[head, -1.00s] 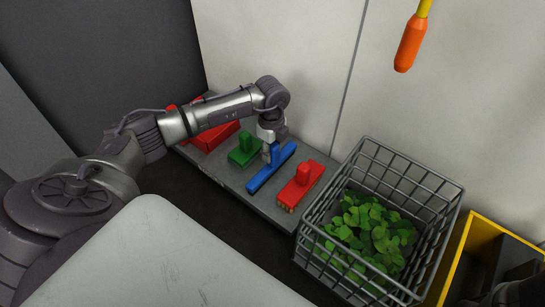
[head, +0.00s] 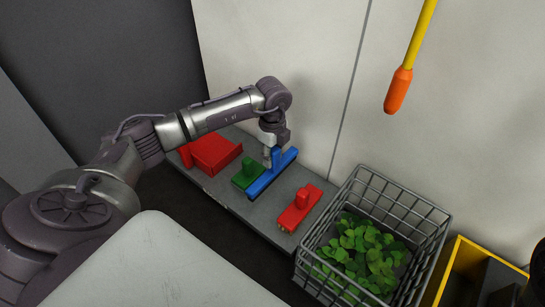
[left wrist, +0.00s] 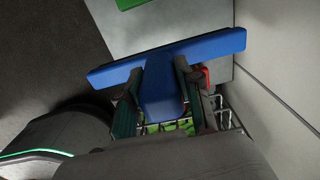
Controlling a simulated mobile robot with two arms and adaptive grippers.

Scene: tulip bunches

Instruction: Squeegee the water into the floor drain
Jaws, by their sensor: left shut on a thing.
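A blue squeegee (head: 284,159) with a long flat bar is in my left gripper (head: 272,158), over the grey shelf (head: 245,208). In the left wrist view the two fingers of the left gripper (left wrist: 158,78) close on the handle of the blue squeegee (left wrist: 215,44), and its bar runs across beyond the fingertips. The squeegee appears raised a little off the shelf and overlaps a green tool in the head view. My right gripper is not clearly in view. No water and no floor drain show.
On the shelf are the green tool (head: 246,176), a red brush (head: 299,209) and a red dustpan-like piece (head: 214,153). A wire basket (head: 407,204) of green leaves stands to the right, beside a yellow-edged box (head: 460,258). An orange-ended yellow pole (head: 398,91) hangs by the wall.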

